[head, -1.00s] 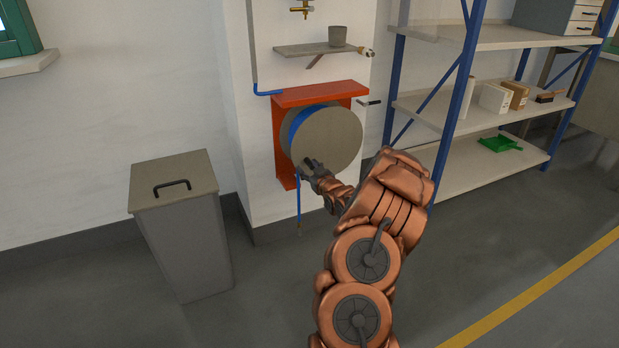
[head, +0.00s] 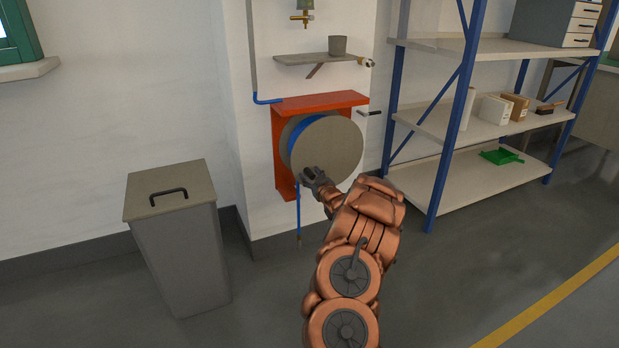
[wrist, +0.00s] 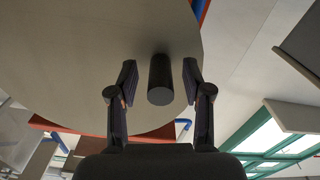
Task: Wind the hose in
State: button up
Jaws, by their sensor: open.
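The hose reel drum (head: 335,145) is a round grey disc in an orange wall bracket (head: 320,101). Blue hose (head: 299,135) shows behind the disc's left edge, and its free end (head: 299,218) hangs down below. In the wrist view a dark cylindrical knob (wrist: 160,80) stands out from the disc's pale face (wrist: 80,50). My gripper (head: 309,174) is at the lower left of the disc. In the wrist view its open fingers (wrist: 159,90) are on either side of the knob, with a gap on each side. The head view does not show the knob clearly.
A grey lidded bin (head: 180,240) stands on the floor to the left. A small shelf with a cup (head: 338,45) and a brass tap (head: 302,18) are above the reel. A dark lever (head: 370,113) sticks out to the right. Blue-framed shelving (head: 455,130) is further right.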

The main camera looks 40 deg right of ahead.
jog(key=shift+w+d+r, duration=0.1)
jog(key=shift+w, duration=0.4)
jog(key=shift+c, duration=0.2)
grip_shut()
dwell(0.3)
